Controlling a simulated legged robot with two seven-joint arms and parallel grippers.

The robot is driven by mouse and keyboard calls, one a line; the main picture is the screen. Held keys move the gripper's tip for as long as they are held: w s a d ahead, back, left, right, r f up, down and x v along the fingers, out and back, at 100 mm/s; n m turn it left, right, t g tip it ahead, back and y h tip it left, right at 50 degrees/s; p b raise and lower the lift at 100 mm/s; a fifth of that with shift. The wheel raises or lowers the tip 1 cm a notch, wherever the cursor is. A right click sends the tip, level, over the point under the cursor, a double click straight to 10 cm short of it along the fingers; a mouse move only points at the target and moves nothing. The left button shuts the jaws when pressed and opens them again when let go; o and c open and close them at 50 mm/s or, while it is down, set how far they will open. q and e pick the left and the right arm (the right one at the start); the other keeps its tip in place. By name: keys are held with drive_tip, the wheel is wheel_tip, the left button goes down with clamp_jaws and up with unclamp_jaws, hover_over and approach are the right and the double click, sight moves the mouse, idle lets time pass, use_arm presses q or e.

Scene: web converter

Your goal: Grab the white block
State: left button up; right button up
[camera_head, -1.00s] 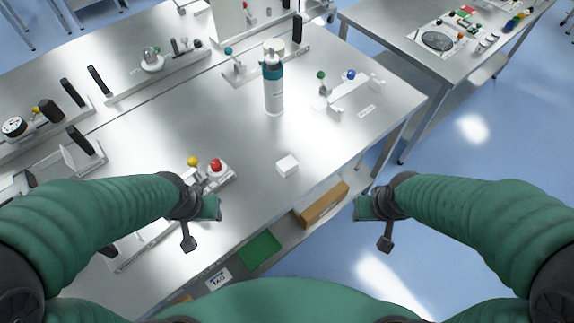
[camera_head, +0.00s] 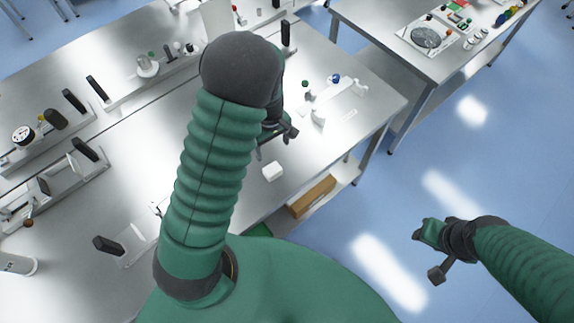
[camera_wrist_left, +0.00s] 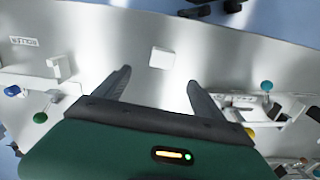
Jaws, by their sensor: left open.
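The white block (camera_head: 272,171) lies on the metal table near its front edge. My left gripper (camera_head: 280,132) is just behind the block in the head view, above the table and apart from it; my left arm hides part of it. In the left wrist view, the white block (camera_wrist_left: 162,58) shows beyond and between the two spread fingers. The left gripper (camera_wrist_left: 158,78) is open and empty. My right gripper (camera_head: 432,254) hangs over the blue floor at the right, away from the table; its jaw opening is unclear.
A small white stand (camera_head: 335,100) with coloured knobs is behind the block. A cardboard box (camera_head: 311,196) sits on the shelf below the table edge. A second table (camera_head: 385,35) stands at the back right. The table around the block is clear.

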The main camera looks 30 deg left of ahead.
use_arm(q)
drive_tip(key=p, duration=0.1)
hover_over(273, 168)
drive_tip(key=f, duration=0.9)
drive_tip(key=shift+a+f, duration=0.25)
drive_tip(key=shift+f, duration=0.15)
drive_tip(key=shift+f+p, duration=0.35)
drive_tip(key=shift+p, duration=0.1)
drive_tip(key=f, duration=0.1)
drive_tip(key=f+p, duration=0.2)
drive_tip(key=shift+s+d+f, duration=0.25)
drive_tip(key=shift+d+f, duration=0.05)
drive_tip(key=shift+d, duration=0.05)
drive_tip(key=shift+f, duration=0.5)
drive_tip(key=shift+w+a, duration=0.15)
drive_tip(key=shift+a, duration=0.05)
drive_tip(key=shift+c, duration=0.6)
drive_tip(key=shift+f, duration=0.1)
drive_tip(key=c, duration=0.5)
drive_tip(key=shift+d, duration=0.1)
drive_tip(key=c, duration=0.9)
use_arm(e)
drive_tip(key=r, duration=0.4)
drive_tip(key=shift+a+r, duration=0.1)
drive_tip(key=shift+a, duration=0.2)
use_arm(q)
drive_tip(key=shift+r, duration=0.2)
